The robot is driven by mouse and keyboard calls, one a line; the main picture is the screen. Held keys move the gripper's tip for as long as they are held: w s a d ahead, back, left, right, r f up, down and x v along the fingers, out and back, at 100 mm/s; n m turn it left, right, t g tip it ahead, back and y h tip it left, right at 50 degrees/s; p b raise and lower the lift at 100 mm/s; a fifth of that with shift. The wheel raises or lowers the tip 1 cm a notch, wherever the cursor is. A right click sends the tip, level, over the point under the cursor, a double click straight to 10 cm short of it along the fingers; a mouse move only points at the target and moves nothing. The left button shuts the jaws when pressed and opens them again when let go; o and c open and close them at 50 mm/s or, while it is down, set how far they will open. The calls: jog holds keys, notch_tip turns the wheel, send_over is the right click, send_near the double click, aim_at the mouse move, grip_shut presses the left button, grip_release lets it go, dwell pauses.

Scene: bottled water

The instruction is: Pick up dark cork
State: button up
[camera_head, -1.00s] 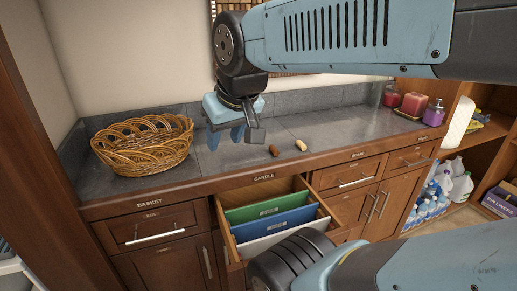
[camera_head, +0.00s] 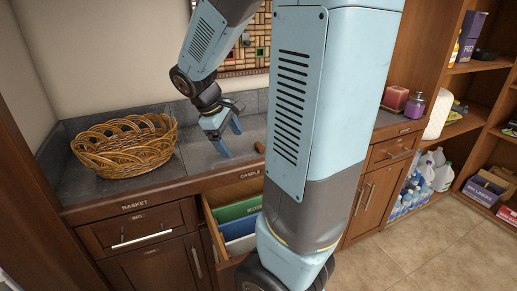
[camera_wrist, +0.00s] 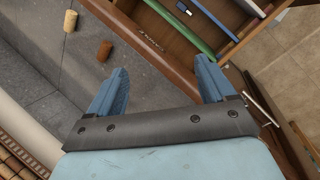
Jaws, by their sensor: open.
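The dark cork (camera_head: 260,147) lies on the grey counter, just left of my arm link in the head view. In the wrist view the dark cork (camera_wrist: 104,51) lies on the counter beyond the left finger, outside the gap between the fingers. A lighter cork (camera_wrist: 70,20) lies near it, farther up and left; my arm hides it in the head view. My gripper (camera_head: 229,140) is open and empty, left of the dark cork and apart from it. It also shows in the wrist view (camera_wrist: 163,68), with nothing between its fingers.
A wicker basket (camera_head: 125,147) stands on the counter at the left. Below the counter, an open drawer (camera_head: 208,213) holds green and blue dividers or folders. A red candle (camera_head: 395,98) and a purple bottle (camera_head: 414,105) stand at the right. My arm covers the middle of the head view.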

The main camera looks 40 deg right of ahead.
aim_at(259, 144)
jog(key=w+d+f+n+g+h, duration=0.1)
jog(key=w+d+f+n+h, duration=0.3)
jog(key=w, duration=0.1)
jog(key=w+d+f+n+g+h, duration=0.2)
jog(key=w+d+f+n+h, duration=0.1)
jog(key=w+d+f+n, duration=0.1)
jog(key=shift+w+d+f+h, duration=0.4)
jog(key=shift+d+f, duration=0.2)
jog(key=shift+d, duration=0.1)
jog(key=shift+w+d+f+n+h, duration=0.15)
jog(key=shift+w+d+n+h, duration=0.15)
jog(key=shift+n, duration=0.1)
jog(key=shift+x, duration=3.8)
jog(key=shift+w, duration=0.1)
jog(key=c, duration=1.1)
jog(key=shift+o, duration=0.2)
